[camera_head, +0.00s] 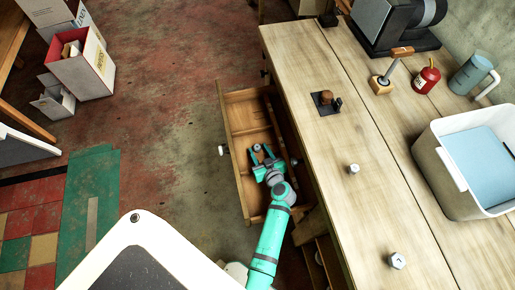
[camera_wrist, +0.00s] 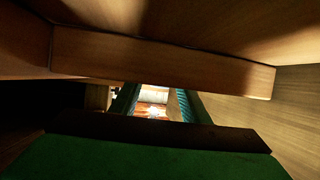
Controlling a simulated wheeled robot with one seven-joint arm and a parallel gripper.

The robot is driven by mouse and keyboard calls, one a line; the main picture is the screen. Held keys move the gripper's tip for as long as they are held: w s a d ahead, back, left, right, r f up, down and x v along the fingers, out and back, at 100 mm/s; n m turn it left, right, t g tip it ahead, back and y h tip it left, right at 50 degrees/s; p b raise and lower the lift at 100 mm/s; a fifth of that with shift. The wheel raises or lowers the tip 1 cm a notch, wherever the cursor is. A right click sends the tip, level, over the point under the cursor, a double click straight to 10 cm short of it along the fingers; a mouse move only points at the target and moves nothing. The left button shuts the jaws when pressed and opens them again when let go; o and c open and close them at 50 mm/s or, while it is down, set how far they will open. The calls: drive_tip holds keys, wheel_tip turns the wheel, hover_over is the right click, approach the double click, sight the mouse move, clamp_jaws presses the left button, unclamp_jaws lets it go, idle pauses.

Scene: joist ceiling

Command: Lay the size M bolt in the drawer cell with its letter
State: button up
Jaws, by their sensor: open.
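An open wooden drawer (camera_head: 228,108) with dividers sticks out of the bench's left side in the head view. My gripper (camera_head: 262,153) is down inside it, with its jaws apart. A small grey bolt-like piece (camera_head: 257,147) shows at the fingertips; I cannot tell if it touches them. In the wrist view my gripper (camera_wrist: 154,100) has a finger on each side of a bright gap, with wood walls close around. A pale shiny patch (camera_wrist: 153,111) shows in the gap. Two bolts stand on the bench, one mid-bench (camera_head: 353,168) and one nearer (camera_head: 397,260). No size letter is readable.
The wooden bench top (camera_head: 340,130) carries a white bin (camera_head: 440,170), a red can (camera_head: 427,77), a handled tool on a wooden block (camera_head: 381,85) and a black machine (camera_head: 395,25). A dark plate with wooden knobs (camera_head: 325,103) lies near the drawer. Floor left of the drawer is clear.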

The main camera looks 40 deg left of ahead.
sight(259, 150)
drive_tip(key=shift+v, duration=2.7)
drive_tip(key=shift+a, duration=0.1)
